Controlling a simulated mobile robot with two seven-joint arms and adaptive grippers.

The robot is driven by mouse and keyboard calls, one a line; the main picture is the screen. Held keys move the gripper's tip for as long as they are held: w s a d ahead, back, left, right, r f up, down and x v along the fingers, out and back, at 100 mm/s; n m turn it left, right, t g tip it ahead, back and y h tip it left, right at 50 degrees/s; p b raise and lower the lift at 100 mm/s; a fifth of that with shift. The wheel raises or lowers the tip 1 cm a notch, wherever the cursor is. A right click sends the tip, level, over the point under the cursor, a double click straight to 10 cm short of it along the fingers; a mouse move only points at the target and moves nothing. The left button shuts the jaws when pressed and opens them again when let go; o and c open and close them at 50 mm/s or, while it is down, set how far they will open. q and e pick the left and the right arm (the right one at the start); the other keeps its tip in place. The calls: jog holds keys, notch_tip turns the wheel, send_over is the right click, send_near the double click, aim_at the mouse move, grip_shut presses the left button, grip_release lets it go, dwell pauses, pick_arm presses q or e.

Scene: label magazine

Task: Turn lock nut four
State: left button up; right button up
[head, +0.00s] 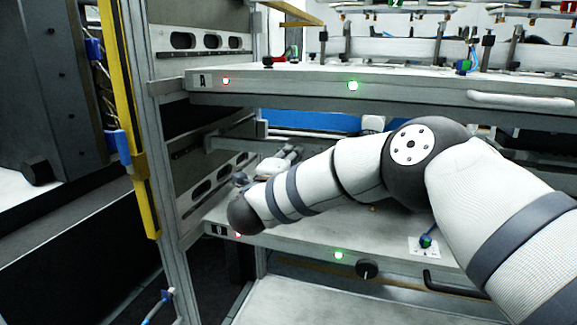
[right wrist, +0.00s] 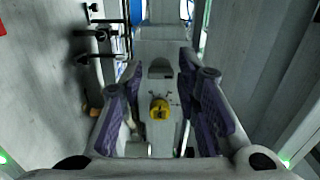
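My right arm reaches from the right into the gap between the two shelf trays in the head view. My right gripper (head: 284,160) is small and partly hidden behind my arm there. In the right wrist view my right gripper (right wrist: 160,110) is open, with a purple-padded finger on each side. A round yellow knob (right wrist: 160,108), possibly the lock nut, shows between the fingers, against a pale grey part. The fingers appear apart from it; its exact depth is hard to tell. No number is readable on it. My left gripper is out of view.
The upper tray (head: 420,92), marked A, lies above my arm; the lower tray (head: 300,240) lies below it, so height is limited. Black clamps (right wrist: 92,35) stand left of the gripper. A yellow post (head: 128,110) stands at the left.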

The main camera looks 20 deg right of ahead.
jog(key=v, duration=1.1)
jog(key=shift+s+a, duration=0.2)
